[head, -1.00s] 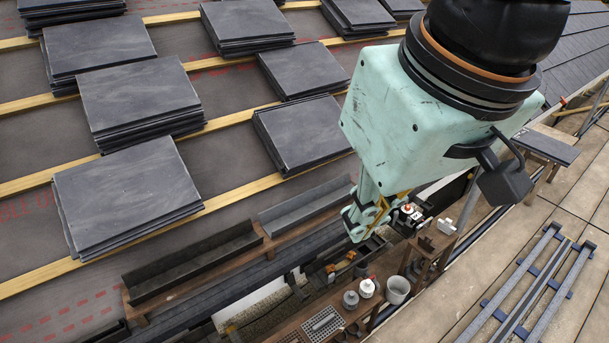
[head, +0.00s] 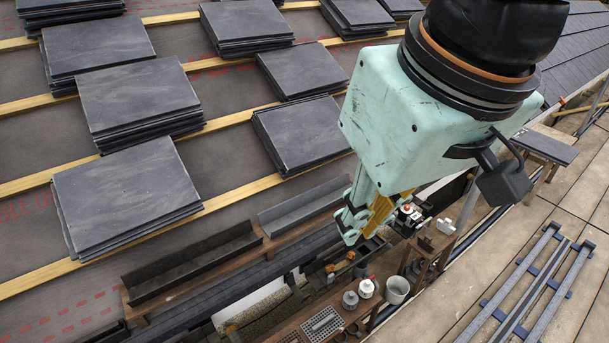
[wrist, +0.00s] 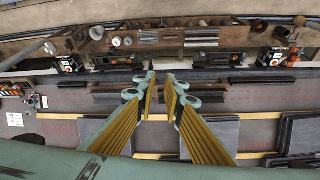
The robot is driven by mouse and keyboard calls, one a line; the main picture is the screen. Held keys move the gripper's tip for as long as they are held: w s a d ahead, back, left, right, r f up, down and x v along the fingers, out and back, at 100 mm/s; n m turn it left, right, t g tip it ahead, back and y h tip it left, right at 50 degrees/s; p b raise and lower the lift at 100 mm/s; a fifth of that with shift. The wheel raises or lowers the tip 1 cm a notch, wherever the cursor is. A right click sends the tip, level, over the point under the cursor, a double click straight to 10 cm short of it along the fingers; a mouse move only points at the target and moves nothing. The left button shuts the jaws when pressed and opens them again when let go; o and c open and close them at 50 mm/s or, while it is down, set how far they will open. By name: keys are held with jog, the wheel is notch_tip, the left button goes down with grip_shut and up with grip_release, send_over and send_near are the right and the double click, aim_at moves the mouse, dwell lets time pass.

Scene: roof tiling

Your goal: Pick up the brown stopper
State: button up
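My gripper (head: 366,220) hangs over the work shelf at the roof's edge in the head view, with its fingers pointing down. In the wrist view my gripper (wrist: 162,78) shows its two yellow-lined fingers apart, with an empty gap between the tips. I cannot single out the brown stopper for sure.
Stacks of dark slates (head: 130,190) lie on the battened roof. Dark gutter lengths (head: 190,262) lie along its lower edge. A grey cup (head: 397,290), a white pot (head: 367,288) and a perforated tray (head: 323,325) crowd the shelf. Metal rails (head: 530,285) lie on the walkway.

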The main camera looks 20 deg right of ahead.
jog(key=o, duration=0.5)
jog(key=shift+o, duration=0.2)
jog(key=shift+w, duration=0.1)
